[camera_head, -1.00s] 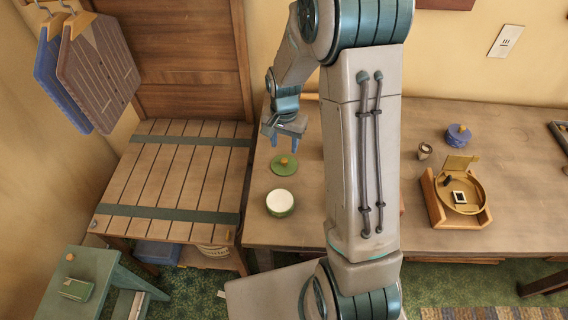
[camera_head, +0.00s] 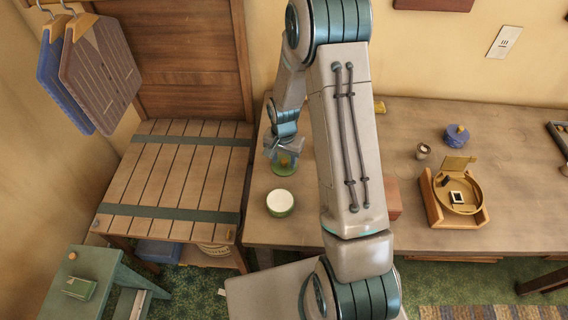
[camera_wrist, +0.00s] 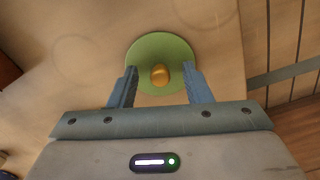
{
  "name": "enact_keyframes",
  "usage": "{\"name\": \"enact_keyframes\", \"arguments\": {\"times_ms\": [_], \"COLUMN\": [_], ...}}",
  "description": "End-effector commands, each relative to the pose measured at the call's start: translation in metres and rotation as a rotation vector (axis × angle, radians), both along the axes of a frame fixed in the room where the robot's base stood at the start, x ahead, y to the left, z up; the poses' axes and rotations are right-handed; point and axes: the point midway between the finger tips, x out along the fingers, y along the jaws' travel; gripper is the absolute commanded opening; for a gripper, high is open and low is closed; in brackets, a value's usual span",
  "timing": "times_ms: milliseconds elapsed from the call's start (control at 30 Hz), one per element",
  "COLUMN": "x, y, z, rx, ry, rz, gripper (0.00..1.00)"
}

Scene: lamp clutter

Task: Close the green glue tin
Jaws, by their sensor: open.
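The green glue tin (camera_head: 280,203) stands open on the table, its pale inside showing from above. Its round green lid (camera_head: 283,168) lies apart on the table just behind it. In the wrist view the lid (camera_wrist: 150,50) has a yellow-orange knob (camera_wrist: 160,77) at its middle. My gripper (camera_head: 284,161) is over the lid, pointing down. In the wrist view my gripper (camera_wrist: 160,88) is open, with one finger on each side of the knob and the fingertips over the near part of the lid. I cannot tell whether the fingers touch the lid. The tin is not seen in the wrist view.
On the table (camera_head: 500,130) at right stand a round brass box (camera_head: 458,195) in a wooden holder, a small cup (camera_head: 423,151) and a blue pot (camera_head: 457,134). A reddish block (camera_head: 393,200) is partly behind my arm. A slatted bench (camera_head: 175,180) adjoins at left.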

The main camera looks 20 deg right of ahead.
Motion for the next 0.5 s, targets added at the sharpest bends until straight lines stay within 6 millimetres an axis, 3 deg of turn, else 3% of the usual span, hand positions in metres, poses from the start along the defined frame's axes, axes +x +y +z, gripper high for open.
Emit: {"name": "enact_keyframes", "arguments": {"times_ms": [133,300,500], "x": [0.0002,0.0002,0.0002], "y": [0.0,0.0,0.0], "z": [0.0003,0.0004,0.0006], "rx": [-0.001,-0.001,0.0], "ry": [-0.001,-0.001,-0.001], "rz": [0.0,0.0,0.0], "gripper": [0.42,0.0,0.0]}}
